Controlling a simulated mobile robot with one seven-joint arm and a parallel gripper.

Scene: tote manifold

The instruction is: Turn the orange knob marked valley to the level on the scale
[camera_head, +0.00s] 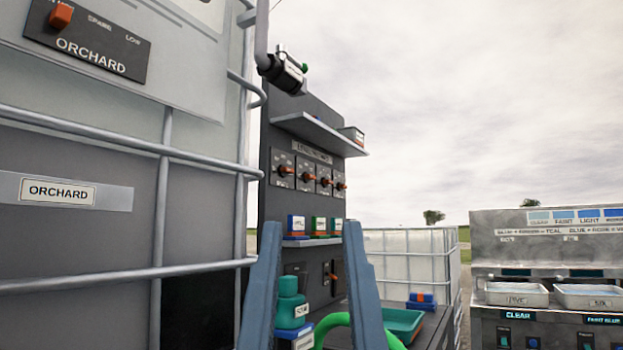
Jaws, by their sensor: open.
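A row of several orange knobs, one of them a knob (284,170), sits on a dark upright panel (272,120) in the middle of the head view. Their labels and scales are too small to read, so I cannot tell which is marked valley. Another orange knob (333,277) is lower on the panel. An orange knob (60,15) at the top left is on a plate marked ORCHARD. My gripper (311,226) shows as two blue fingers, apart and empty, in front of the panel and below the knob row.
A caged tank (85,250) with metal bars fills the left. A shelf (318,132) juts out above the knobs; small labelled boxes (297,226) stand on a lower ledge. A green bottle (290,300) and hose (335,320) are low down. A grey bench (540,240) with trays is at right.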

